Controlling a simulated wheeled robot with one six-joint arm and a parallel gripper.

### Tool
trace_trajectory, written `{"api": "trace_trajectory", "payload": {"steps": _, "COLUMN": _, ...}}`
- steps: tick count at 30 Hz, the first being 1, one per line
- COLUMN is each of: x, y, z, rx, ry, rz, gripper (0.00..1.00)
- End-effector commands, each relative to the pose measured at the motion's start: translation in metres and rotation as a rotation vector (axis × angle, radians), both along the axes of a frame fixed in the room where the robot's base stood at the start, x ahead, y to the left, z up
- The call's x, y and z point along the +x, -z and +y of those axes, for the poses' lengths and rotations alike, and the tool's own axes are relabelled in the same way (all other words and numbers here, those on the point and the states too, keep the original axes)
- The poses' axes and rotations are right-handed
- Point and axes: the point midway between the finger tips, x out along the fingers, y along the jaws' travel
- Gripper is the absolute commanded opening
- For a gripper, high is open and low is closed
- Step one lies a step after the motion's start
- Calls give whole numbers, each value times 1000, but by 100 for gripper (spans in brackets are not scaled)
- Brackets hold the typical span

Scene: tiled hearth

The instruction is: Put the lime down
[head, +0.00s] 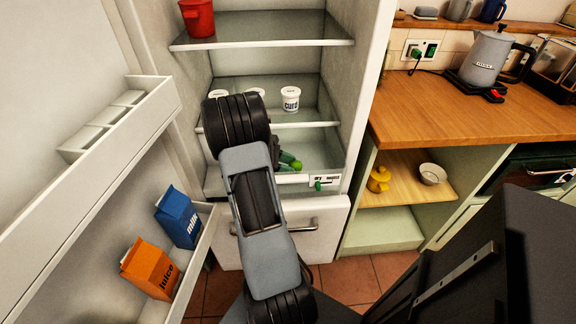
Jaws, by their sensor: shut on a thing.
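The lime (297,166) is a small bright green thing inside the open fridge, low down at the front of its bottom level. My gripper (285,160) is shut on it, mostly hidden behind my own arm. I cannot tell whether the lime touches the glass bottom shelf (322,155) or is held above it. A darker green patch shows beside the lime, too small to make out.
A curd tub (290,99) stands on the shelf above, with other white tubs partly hidden by my arm. A red container (197,18) is on the top shelf. The open door (95,130) holds milk (178,217) and juice (150,268) cartons at left. A wooden counter (470,120) stands right.

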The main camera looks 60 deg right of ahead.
Motion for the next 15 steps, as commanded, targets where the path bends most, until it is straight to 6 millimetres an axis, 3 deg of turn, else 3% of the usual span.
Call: {"api": "trace_trajectory", "payload": {"steps": 15, "x": 0, "y": 12, "z": 0, "rx": 0, "ry": 0, "rz": 0, "gripper": 18}}
